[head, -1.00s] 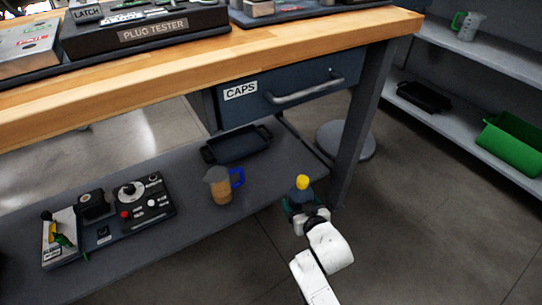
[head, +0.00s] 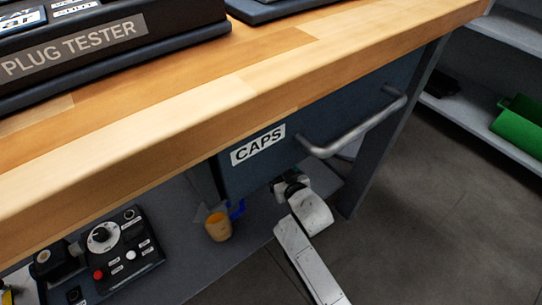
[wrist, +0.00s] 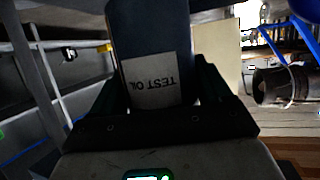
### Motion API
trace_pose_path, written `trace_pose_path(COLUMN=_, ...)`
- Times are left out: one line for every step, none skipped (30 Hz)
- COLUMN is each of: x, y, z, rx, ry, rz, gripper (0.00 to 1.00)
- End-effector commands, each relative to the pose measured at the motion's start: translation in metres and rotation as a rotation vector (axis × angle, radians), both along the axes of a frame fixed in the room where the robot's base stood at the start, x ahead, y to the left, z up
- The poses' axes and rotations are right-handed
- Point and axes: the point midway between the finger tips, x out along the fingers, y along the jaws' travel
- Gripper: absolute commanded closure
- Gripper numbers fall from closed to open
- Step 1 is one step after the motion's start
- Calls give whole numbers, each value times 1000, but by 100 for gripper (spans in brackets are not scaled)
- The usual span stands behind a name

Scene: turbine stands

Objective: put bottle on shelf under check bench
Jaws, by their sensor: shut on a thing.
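The bottle (wrist: 155,30) is dark blue with a pale label that reads TEST OIL, upside down in the wrist view. My gripper (wrist: 157,88) is shut on it, with a dark finger on each side. In the head view my gripper (head: 290,184) is below the CAPS drawer, over the right part of the lower shelf; the drawer and my arm hide the bottle there. The grey shelf (head: 258,212) lies under the wooden-topped check bench (head: 290,70). I cannot tell whether the bottle touches the shelf.
An amber jug with a blue handle (head: 218,228) stands on the shelf left of my gripper. A black control box (head: 115,250) is further left. The CAPS drawer (head: 300,125) and its protruding handle (head: 350,135) hang above my arm. A bench leg (head: 362,185) stands to the right.

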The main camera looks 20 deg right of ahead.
Motion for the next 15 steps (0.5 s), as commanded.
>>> trace_pose_path(x=0, y=0, z=-1, rx=0, ry=0, rz=0, gripper=77)
trace_pose_path(x=0, y=0, z=-1, rx=0, ry=0, rz=0, gripper=77)
trace_pose_path(x=0, y=0, z=-2, rx=0, ry=0, rz=0, gripper=77)
trace_pose_path(x=0, y=0, z=-3, rx=0, ry=0, rz=0, gripper=77)
trace_pose_path(x=0, y=0, z=-4, rx=0, ry=0, rz=0, gripper=77)
trace_pose_path(x=0, y=0, z=-6, rx=0, ry=0, rz=0, gripper=77)
trace_pose_path(x=0, y=0, z=-8, rx=0, ry=0, rz=0, gripper=77)
trace_pose_path(x=0, y=0, z=-10, rx=0, ry=0, rz=0, gripper=77)
trace_pose_path(x=0, y=0, z=-14, rx=0, ry=0, rz=0, gripper=77)
trace_pose_path(x=0, y=0, z=-16, rx=0, ry=0, rz=0, gripper=77)
trace_pose_path(x=0, y=0, z=-19, rx=0, ry=0, rz=0, gripper=77)
trace_pose_path(x=0, y=0, z=-24, rx=0, ry=0, rz=0, gripper=77)
trace_pose_path(x=0, y=0, z=-27, rx=0, ry=0, rz=0, gripper=77)
trace_pose_path(x=0, y=0, z=-31, rx=0, ry=0, rz=0, gripper=77)
trace_pose_path(x=0, y=0, z=-36, rx=0, ry=0, rz=0, gripper=77)
